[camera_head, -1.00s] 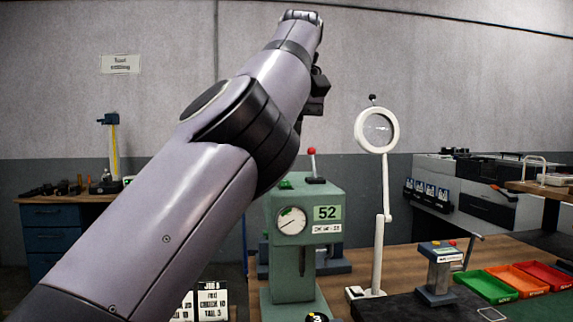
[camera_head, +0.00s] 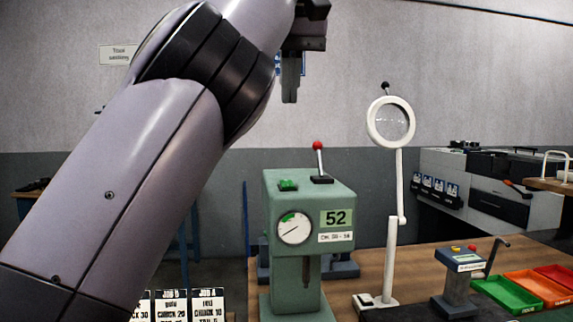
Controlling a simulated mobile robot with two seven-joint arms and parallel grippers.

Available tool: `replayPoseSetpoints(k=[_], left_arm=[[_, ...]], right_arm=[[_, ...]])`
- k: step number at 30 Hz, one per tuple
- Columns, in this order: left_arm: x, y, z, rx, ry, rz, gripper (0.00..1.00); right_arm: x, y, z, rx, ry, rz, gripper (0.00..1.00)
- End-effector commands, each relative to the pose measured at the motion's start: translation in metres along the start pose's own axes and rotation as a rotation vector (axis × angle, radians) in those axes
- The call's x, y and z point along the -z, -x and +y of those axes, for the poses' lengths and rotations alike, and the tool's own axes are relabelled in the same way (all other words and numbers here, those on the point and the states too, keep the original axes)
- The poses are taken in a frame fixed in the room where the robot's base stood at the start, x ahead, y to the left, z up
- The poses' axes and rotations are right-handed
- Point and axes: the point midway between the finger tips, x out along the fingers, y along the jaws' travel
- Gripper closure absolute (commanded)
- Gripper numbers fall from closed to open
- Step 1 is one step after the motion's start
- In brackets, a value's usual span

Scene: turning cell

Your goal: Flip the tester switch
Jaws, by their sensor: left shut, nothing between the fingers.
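The green tester (camera_head: 282,268) stands on the wooden bench and has a round dial gauge (camera_head: 294,228) and a label reading 52. On its top is a lever switch with a red ball (camera_head: 318,146), standing nearly upright with a slight lean to the left. A green button (camera_head: 288,185) sits beside it on the left. My left gripper (camera_head: 290,98) points down, shut and empty, above and a little left of the lever in the picture. It is apart from the lever. My right gripper is not in view.
A white magnifier on a stand (camera_head: 391,122) rises right of the tester. Further right are a small grey device with a crank (camera_head: 460,285) and green, orange and red trays (camera_head: 507,294). Job cards (camera_head: 207,303) stand at the lower left. A grey machine (camera_head: 490,195) is behind.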

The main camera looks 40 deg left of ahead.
Motion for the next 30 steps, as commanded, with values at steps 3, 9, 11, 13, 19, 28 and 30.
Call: replayPoseSetpoints(k=[3, 9, 11, 13, 19, 28, 30], left_arm=[[0.0, -0.004, 0.0, 0.006, 0.002, -0.005, 1.0], [0.0, -0.013, 0.0, 0.015, 0.003, -0.018, 1.0], [0.0, -0.016, 0.0, 0.016, 0.002, -0.021, 1.0], [0.0, -0.018, 0.0, 0.016, 0.003, -0.022, 1.0], [0.0, -0.024, 0.0, 0.012, 0.003, -0.016, 1.0], [0.0, -0.038, 0.0, 0.006, 0.004, -0.006, 1.0], [0.0, -0.044, 0.0, 0.005, 0.004, -0.006, 1.0]], right_arm=[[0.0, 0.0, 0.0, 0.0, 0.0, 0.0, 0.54], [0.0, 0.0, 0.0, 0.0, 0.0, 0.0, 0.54], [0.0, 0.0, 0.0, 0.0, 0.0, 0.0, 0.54], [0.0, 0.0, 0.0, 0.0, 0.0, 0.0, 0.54], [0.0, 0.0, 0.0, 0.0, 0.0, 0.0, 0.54], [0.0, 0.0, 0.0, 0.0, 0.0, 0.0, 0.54], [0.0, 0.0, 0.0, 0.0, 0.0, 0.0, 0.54]])
